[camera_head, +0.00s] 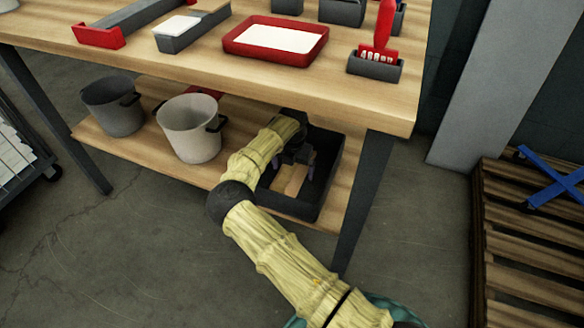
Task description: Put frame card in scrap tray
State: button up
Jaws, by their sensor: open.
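A deep black tray (327,190), which looks like the scrap tray, stands on the lower shelf under the bench. A flat tan piece (292,180), probably the frame card, lies inside it, partly covered by my arm and gripper. My gripper (293,168) reaches under the bench top and is over the tray, its fingers apart on either side of the tan piece. I cannot tell whether the fingers touch it.
The bench top (350,105) overhangs my arm closely. A light grey bucket (191,128) and a dark bucket (113,106) stand left on the shelf. A red tray (276,41) with a white sheet and a brush holder (375,66) are above. A wooden pallet (525,250) lies right.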

aim_at(293, 173)
notch_tip(293, 173, up, 12)
jog(key=p, duration=0.8)
dwell(0.3)
